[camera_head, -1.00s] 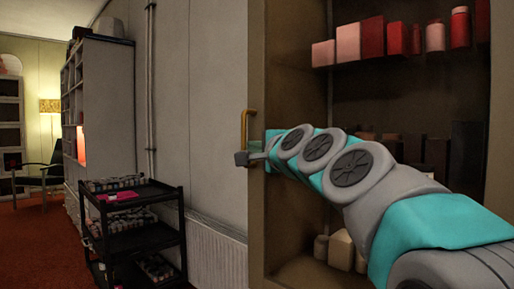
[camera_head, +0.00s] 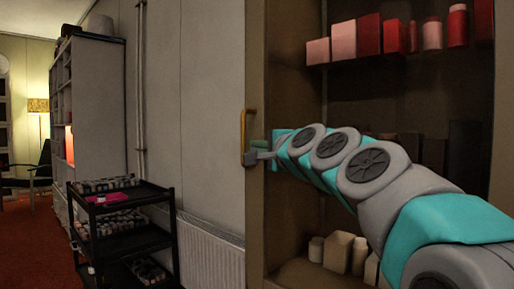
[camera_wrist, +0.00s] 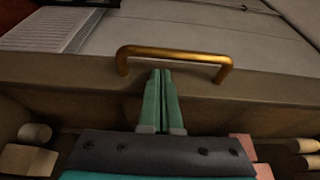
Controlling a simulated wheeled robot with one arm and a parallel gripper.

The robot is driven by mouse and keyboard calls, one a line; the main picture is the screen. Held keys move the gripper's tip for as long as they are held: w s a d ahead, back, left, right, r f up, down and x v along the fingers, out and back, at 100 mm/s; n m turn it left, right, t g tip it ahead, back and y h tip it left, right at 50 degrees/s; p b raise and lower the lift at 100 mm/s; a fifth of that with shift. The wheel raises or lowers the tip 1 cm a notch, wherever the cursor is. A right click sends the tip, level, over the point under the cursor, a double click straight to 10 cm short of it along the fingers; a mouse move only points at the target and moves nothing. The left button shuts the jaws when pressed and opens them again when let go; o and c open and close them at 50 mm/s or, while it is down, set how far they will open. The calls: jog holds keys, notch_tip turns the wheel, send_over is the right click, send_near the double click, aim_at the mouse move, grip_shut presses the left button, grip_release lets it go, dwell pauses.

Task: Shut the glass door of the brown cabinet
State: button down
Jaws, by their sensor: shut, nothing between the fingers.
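The brown cabinet (camera_head: 400,80) fills the right of the head view, with its shelves exposed. A brown upright door frame (camera_head: 256,215) stands at its left, carrying a brass handle (camera_head: 244,130). In the wrist view, the handle (camera_wrist: 175,51) crosses the brown frame edge (camera_wrist: 60,75). My gripper (camera_head: 257,146) is beside the handle at the frame. In the wrist view its green fingers (camera_wrist: 160,75) are together and empty, their tips just below the middle of the handle. I cannot tell whether they touch the frame. The glass is hard to make out.
Red and pink containers (camera_head: 370,38) stand on the upper shelf, and pale jars (camera_head: 338,250) stand lower, behind my arm. A black cart (camera_head: 122,240) is at the left before a wall radiator (camera_head: 210,258). A tall white shelf (camera_head: 95,110) stands behind it. Red floor shows at far left.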

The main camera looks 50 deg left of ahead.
jog(key=b+v, duration=0.1)
jog(key=v, duration=0.6)
jog(key=shift+d+b, duration=0.2)
jog(key=shift+b, duration=0.15)
jog(key=shift+s+d, duration=0.1)
jog(key=shift+s, duration=0.05)
